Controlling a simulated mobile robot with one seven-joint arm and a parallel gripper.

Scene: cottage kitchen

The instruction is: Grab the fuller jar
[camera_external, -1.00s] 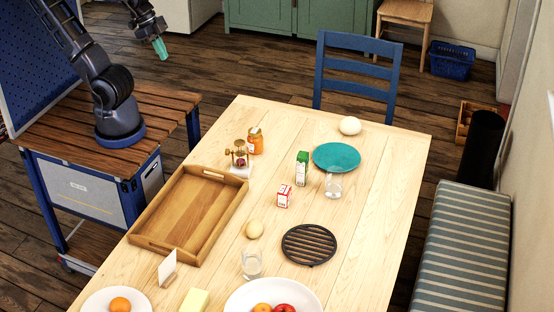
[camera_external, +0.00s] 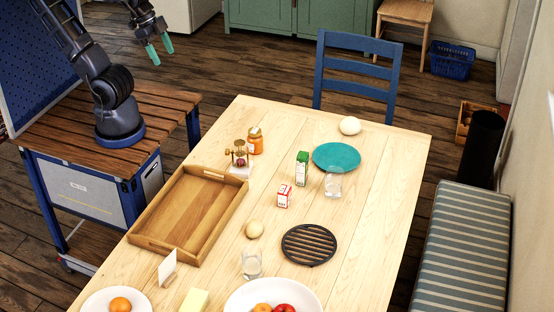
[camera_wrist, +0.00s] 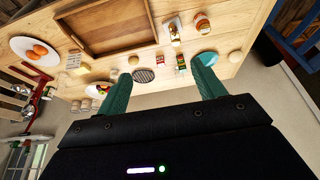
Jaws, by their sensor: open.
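An orange-filled jar (camera_external: 256,143) stands upright near the far left part of the wooden table. It looks filled high, with something pale at its top; it also shows in the wrist view (camera_wrist: 201,23). A small brass-framed object (camera_external: 239,155) with dark red inside stands just in front of it; I cannot tell whether that is a jar. No second jar is clearly recognisable. My gripper (camera_external: 160,50) is open and empty, raised above the floor beyond the trolley, well apart from the table. In the wrist view its green fingers (camera_wrist: 160,70) are spread.
A wooden tray (camera_external: 152,243) lies left of the brass object. A green carton (camera_external: 302,167), a red-white box (camera_external: 284,196), a teal plate (camera_external: 337,156), two clear glasses and a black trivet (camera_external: 309,244) stand further right. A blue chair (camera_external: 358,70) is at the far edge.

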